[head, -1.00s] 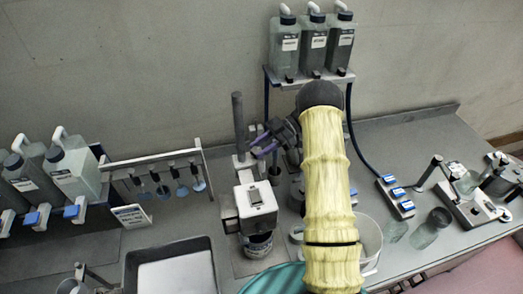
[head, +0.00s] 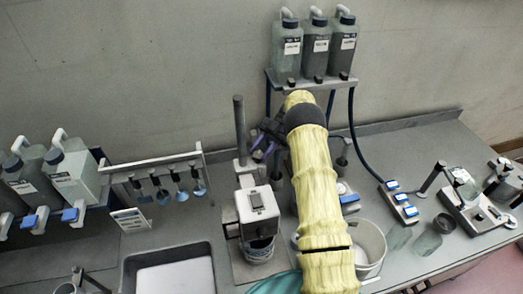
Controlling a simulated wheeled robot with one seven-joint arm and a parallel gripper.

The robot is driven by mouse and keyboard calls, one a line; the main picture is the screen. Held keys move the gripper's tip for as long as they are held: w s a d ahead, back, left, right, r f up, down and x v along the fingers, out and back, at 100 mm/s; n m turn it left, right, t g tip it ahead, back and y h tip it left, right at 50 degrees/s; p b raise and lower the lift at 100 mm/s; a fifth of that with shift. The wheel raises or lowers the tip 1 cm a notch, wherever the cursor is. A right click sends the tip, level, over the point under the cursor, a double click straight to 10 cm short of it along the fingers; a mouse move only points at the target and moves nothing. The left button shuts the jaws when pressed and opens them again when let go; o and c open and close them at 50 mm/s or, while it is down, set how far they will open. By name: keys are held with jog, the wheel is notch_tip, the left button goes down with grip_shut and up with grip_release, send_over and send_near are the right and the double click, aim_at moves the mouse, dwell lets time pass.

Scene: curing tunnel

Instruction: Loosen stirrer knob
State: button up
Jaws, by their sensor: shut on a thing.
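The stirrer has a pale boxy head (head: 257,205) on a dark upright post (head: 240,125), with a labelled cup (head: 259,249) beneath it. My gripper (head: 265,150) has dark purple fingers and is just right of the post, behind the stirrer head. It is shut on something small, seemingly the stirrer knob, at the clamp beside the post. The knob is too small and too covered by the fingers to make out clearly. A dark upright piece (head: 276,176) shows just below the fingers. My yellow arm covers the bench right of the stirrer.
Three bottles (head: 317,48) stand on a wall shelf behind my arm. A white bucket (head: 370,246) and blue-topped switches (head: 398,202) are at right.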

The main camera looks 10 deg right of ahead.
jog(key=o, duration=1)
